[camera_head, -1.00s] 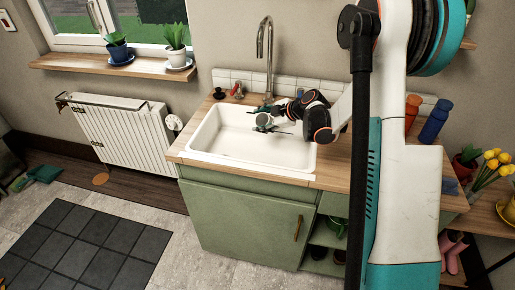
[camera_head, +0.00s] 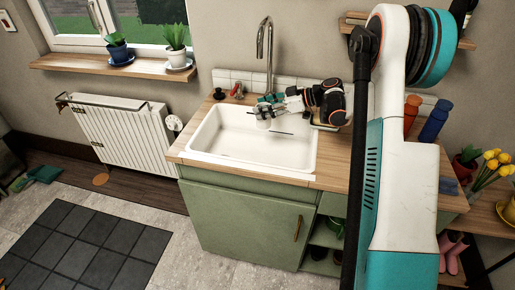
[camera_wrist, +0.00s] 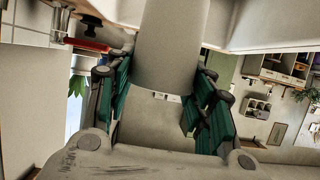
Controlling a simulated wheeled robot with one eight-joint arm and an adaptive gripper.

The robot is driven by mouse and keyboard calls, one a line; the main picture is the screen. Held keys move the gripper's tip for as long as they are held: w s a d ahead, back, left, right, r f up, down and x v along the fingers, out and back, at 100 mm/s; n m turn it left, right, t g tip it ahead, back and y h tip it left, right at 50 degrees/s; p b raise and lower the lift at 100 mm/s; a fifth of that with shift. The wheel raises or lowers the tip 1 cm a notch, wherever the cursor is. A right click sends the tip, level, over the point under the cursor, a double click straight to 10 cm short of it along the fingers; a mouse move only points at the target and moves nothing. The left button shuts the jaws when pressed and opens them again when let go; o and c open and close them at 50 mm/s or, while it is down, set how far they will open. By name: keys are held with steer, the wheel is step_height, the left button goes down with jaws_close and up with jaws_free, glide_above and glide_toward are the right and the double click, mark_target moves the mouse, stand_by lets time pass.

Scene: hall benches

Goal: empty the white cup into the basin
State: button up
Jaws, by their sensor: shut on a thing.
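The white cup (camera_head: 263,124) is over the basin (camera_head: 225,146) in the head view, below the tap. My gripper (camera_head: 266,107) is shut on it, with its green pads at the cup's sides. In the wrist view the cup (camera_wrist: 170,45) is a large pale cylinder between the pads of my gripper (camera_wrist: 160,105). The cup is small in the head view and I cannot tell its exact tilt or see what is in it. The basin is white and rectangular, set in a wooden worktop.
The tall tap (camera_head: 265,50) stands behind the basin, close to my gripper. An orange bottle (camera_head: 411,112) and a blue bottle (camera_head: 434,121) stand on the worktop (camera_head: 335,168) at the right. A dark stopper-like thing (camera_head: 219,94) lies at the back left.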

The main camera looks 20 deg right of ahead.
steer(key=shift+r, duration=0.15)
step_height(320, 180, up, 5)
steer(key=p, duration=0.3)
stand_by(0.3)
steer(key=shift+a, duration=0.1)
steer(key=s+a+r+m+t+h, duration=0.3)
steer(key=s+a+m+t+h, duration=0.2)
steer(key=s+a, duration=0.7)
steer(key=m+h, duration=0.2)
steer(key=shift+m, duration=0.3)
steer(key=shift+w, duration=0.1)
